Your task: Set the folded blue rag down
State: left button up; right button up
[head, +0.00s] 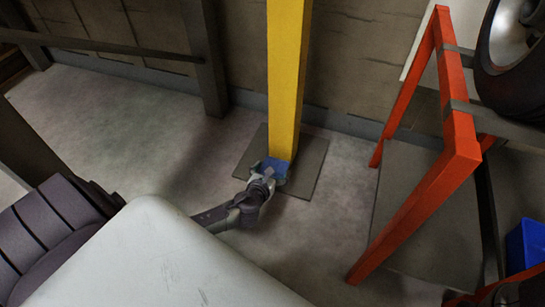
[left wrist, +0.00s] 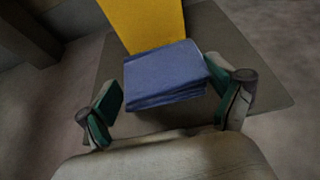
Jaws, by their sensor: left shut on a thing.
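The folded blue rag (left wrist: 165,74) lies flat in several layers between the fingers of my left gripper (left wrist: 168,98). In the head view the rag (head: 273,165) shows as a small blue patch at the foot of the yellow post (head: 287,80), partly hidden by my left gripper (head: 268,176). That gripper is shut on the rag. The rag is over the dark square plate (head: 305,170) around the post's foot; I cannot tell whether it touches the plate. My right gripper is not clearly in view.
An orange-red stand (head: 455,135) holding a wheel (head: 515,60) is on the right, with a blue bin (head: 525,248) beyond it. A panelled wall (head: 365,60) runs behind the post. Grey floor (head: 325,235) is clear between plate and stand.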

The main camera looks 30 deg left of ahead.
aim_at(273, 176)
pick_arm(q)
notch_tip(273, 176, down, 4)
jog(key=b, duration=0.2)
jog(key=shift+r+b, duration=0.25)
jog(key=shift+b, duration=0.15)
jog(key=shift+r, duration=0.2)
jog(key=shift+f, duration=0.15)
jog(key=o, duration=0.7)
